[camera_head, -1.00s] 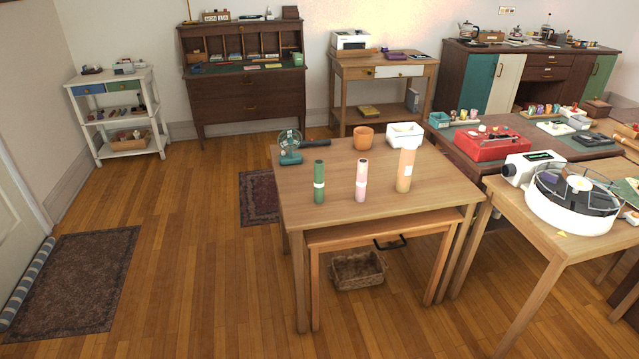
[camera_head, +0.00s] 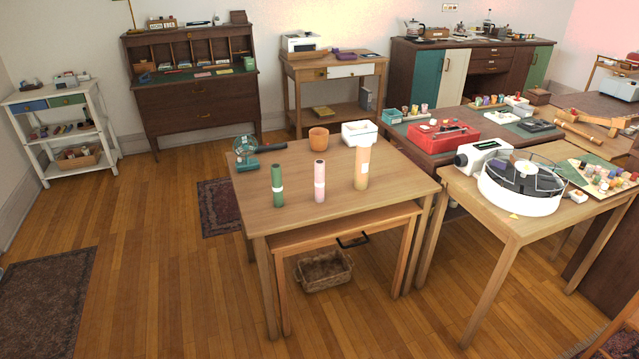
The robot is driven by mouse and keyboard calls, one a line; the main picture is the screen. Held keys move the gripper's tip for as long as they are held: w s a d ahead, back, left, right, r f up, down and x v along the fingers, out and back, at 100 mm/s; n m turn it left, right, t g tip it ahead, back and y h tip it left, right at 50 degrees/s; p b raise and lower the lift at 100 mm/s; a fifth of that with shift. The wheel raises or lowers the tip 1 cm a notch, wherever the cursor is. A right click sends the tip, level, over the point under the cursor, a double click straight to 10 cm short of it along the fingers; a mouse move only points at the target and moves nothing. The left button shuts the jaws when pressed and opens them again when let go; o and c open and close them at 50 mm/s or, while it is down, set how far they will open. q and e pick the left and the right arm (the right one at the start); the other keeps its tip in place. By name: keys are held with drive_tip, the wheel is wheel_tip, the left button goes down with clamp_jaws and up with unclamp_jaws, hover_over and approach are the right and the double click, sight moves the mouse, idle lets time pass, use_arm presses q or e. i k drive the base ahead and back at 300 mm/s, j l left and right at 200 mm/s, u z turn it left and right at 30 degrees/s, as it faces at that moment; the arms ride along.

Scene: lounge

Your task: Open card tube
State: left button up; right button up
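Three upright tubes stand apart on the wooden table (camera_head: 240,205) in the head view. The left one is a green tube (camera_head: 277,190) with a pale band. The middle one is a pink tube (camera_head: 319,185) with a white band. The right one is a taller tan tube (camera_head: 362,160) with a pale band around it. I cannot tell from here which is the card tube, or see any seam of a lid. Neither of my grippers shows in the view.
An orange pot (camera_head: 318,138), a white box (camera_head: 359,133) and a teal fan (camera_head: 245,150) stand at the table's back. A wicker basket (camera_head: 323,272) lies below. A side table (camera_head: 480,210) with a round white device (camera_head: 520,190) stands right.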

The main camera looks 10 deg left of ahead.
sight(362, 154)
drive_tip(key=i+j+z, duration=0.25)
drive_tip(key=i+j, duration=0.2)
drive_tip(key=i+j+z, duration=0.15)
drive_tip(key=j, duration=0.25)
drive_tip(key=i+j+z, duration=0.25)
drive_tip(key=i+j, duration=0.15)
drive_tip(key=j, duration=0.3)
drive_tip(key=i+j+z, duration=0.15)
drive_tip(key=j, duration=0.2)
